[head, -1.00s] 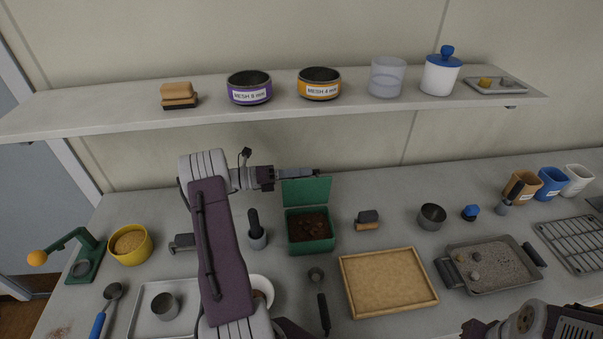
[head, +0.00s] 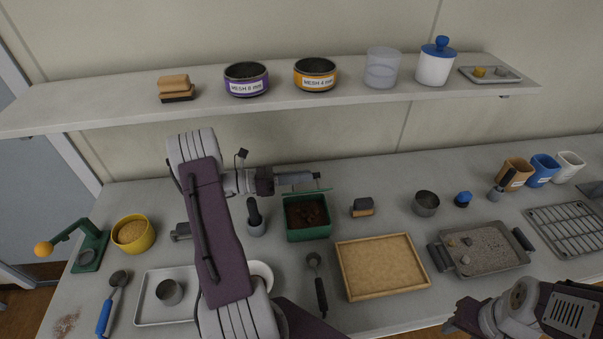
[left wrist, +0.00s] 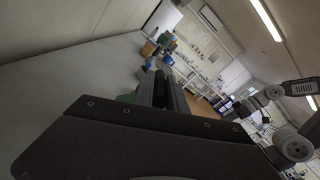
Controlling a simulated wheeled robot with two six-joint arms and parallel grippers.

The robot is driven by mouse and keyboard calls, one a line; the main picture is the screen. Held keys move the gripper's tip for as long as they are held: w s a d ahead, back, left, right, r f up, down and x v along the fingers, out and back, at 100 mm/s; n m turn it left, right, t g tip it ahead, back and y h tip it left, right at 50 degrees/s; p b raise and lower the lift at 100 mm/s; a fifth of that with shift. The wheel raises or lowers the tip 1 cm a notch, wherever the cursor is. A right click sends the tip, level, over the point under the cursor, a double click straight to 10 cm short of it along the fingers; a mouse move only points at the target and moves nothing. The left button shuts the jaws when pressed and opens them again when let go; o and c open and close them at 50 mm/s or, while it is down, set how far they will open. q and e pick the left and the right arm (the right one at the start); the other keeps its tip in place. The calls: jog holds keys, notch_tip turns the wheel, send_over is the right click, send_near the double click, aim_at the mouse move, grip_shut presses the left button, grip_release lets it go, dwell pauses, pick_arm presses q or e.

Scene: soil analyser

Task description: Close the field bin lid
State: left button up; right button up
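The green field bin (head: 308,234) stands on the bench with dark soil inside. Its green lid (head: 318,191) is raised at the back edge and shows almost edge-on, tilted forward over the bin; the soil is still visible. My left gripper (head: 312,177) is at the lid's upper edge, pointing right, with its fingers together and nothing seen between them. In the left wrist view its fingers (left wrist: 168,92) lie side by side, and a bit of green shows beside them. My right gripper (head: 462,318) is low at the right, partly cut off; its fingers are unclear.
A dark pestle in a grey cup (head: 255,220) stands left of the bin, a brush (head: 362,207) right of it. A wooden tray (head: 382,267) and a scoop (head: 317,285) lie in front. The shelf (head: 215,106) runs above, behind my left arm.

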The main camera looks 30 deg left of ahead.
pick_arm(q)
jog(key=o, duration=0.4)
jog(key=shift+a+f, duration=0.1)
jog(key=shift+w+a, duration=0.15)
notch_tip(320, 180, up, 4)
jog(key=shift+r, duration=0.2)
jog(key=d+r, duration=0.2)
jog(key=d, duration=0.2)
jog(key=d+r, duration=0.2)
jog(key=d, duration=0.1)
jog(key=w+d+r, duration=0.1)
jog(key=d+r, duration=0.1)
jog(key=d, duration=0.2)
jog(key=shift+d+r, duration=0.3)
jog(key=shift+d, duration=0.05)
